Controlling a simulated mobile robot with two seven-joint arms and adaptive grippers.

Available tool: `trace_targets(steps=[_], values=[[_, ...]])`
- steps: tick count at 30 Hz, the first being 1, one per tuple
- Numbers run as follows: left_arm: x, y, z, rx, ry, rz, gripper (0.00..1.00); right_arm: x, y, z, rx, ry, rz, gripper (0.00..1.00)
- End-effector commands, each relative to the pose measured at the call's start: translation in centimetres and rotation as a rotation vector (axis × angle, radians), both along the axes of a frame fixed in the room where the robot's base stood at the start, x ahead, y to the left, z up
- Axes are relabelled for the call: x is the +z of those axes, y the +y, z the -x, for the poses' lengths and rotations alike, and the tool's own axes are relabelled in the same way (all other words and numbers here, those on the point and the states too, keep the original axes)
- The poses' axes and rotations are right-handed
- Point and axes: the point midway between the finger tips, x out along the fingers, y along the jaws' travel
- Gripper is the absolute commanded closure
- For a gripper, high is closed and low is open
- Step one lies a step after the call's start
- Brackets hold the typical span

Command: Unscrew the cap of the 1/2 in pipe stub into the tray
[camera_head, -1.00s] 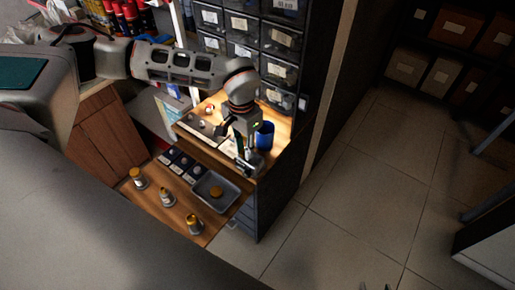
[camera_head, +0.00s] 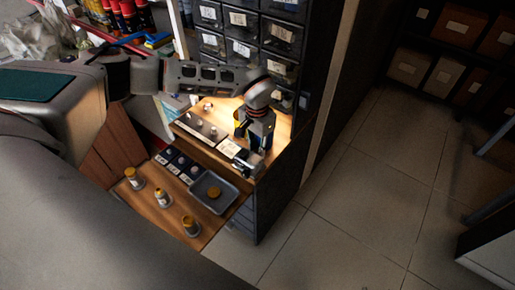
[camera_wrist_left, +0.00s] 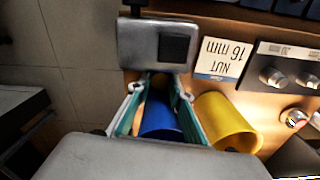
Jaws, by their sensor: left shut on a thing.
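A grey tray (camera_head: 224,203) lies on the pull-out wooden shelf, with a brass-coloured cap (camera_head: 214,193) in it. Three short upright pieces with brass-coloured tops stand left of it: a back one (camera_head: 133,178), a middle one (camera_head: 161,196) and a front one (camera_head: 191,227). Which is the 1/2 in stub I cannot tell. My left gripper (camera_head: 248,160) is at the counter's front corner, beyond the tray. The exact contact is hidden. My right gripper is out of view.
A blue cup (camera_wrist_left: 160,122) and a yellow cup (camera_wrist_left: 226,122) are close to my left fingers. A "NUT 16 mm" card (camera_wrist_left: 220,60) and a strip of fittings (camera_wrist_left: 290,68) lie beside them. Drawer bins (camera_head: 240,48) rise behind. Open floor (camera_head: 350,190) lies right.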

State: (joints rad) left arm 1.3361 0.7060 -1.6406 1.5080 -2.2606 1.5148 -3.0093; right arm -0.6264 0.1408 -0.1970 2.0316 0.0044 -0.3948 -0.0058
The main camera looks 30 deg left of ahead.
Motion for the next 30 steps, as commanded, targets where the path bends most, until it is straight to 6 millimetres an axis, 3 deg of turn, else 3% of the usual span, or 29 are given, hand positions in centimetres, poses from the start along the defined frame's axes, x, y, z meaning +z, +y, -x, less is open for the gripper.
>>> trace_targets(steps=[10, 11, 12, 13, 23, 30], values=[[-0.2, 0.0, 0.0, -0.001, -0.001, 0.000, 1.00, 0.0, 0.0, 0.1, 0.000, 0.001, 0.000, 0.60], [-0.2, 0.0, -0.1, -0.001, -0.002, 0.001, 0.75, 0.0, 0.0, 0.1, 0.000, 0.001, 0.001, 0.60], [-0.1, 0.0, -0.1, -0.001, -0.002, 0.001, 0.64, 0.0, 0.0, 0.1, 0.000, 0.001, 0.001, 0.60], [-0.1, 0.0, -0.1, -0.001, -0.002, 0.001, 0.63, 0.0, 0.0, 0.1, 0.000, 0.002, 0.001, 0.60], [0.0, 0.0, -0.1, 0.000, -0.002, 0.001, 0.63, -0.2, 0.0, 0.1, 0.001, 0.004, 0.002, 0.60], [3.0, 0.0, -0.2, -0.001, -0.007, 0.001, 0.63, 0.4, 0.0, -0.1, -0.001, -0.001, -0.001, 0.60]])
